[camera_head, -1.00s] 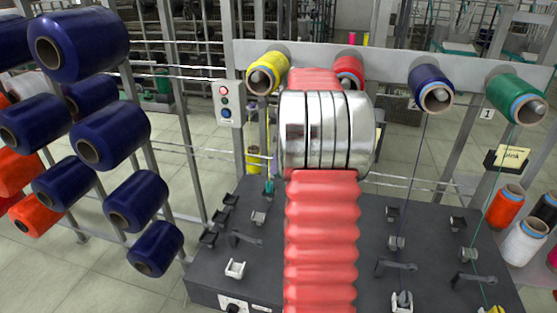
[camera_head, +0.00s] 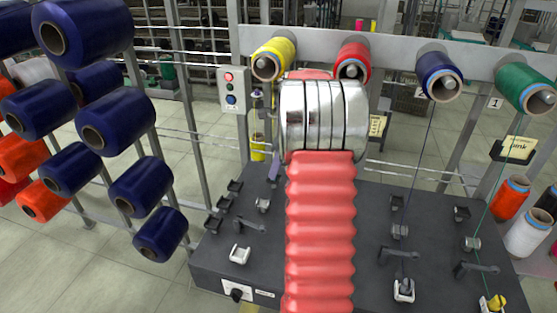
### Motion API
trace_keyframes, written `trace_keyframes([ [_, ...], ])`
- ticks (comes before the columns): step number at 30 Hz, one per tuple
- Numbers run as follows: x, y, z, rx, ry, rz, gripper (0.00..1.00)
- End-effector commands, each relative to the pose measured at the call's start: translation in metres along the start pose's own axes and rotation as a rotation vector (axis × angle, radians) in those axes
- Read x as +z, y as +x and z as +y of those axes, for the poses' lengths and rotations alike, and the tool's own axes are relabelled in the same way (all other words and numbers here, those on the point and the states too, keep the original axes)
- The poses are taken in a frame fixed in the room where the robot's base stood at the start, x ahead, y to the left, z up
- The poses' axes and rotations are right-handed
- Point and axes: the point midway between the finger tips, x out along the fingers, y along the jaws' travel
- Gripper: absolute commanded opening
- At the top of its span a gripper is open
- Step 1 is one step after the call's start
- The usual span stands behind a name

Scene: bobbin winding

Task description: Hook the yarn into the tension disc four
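A dark panel (camera_head: 335,245) carries small grey fittings in rows. I cannot tell which is tension disc four. A blue yarn (camera_head: 416,160) runs from the blue spool (camera_head: 430,70) down to a fitting (camera_head: 400,232) and on toward a white holder (camera_head: 403,291). A green yarn (camera_head: 497,190) runs from the green spool (camera_head: 515,85) past another fitting (camera_head: 471,244). The yellow spool (camera_head: 270,58) and red spool (camera_head: 348,58) hang left of these. Any yarn from them is hidden or too thin to see. My red-sleeved arm covers the middle of the panel. My gripper is hidden beyond it.
A rack of large blue bobbins (camera_head: 110,122) stands at the left, with clear floor below. A button box (camera_head: 232,90) stands left of my arm. A white cone (camera_head: 525,232) and a red cone (camera_head: 510,198) stand at the right. An empty holder (camera_head: 240,254) shows on the panel's left.

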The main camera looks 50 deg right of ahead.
Motion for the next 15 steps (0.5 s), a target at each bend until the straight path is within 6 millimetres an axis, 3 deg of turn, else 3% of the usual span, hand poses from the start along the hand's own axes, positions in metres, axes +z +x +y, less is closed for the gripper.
trace_keyframes([
  [15, 0.0, 0.011, -0.0003, -0.001, 0.0, 0.0, 0.33],
])
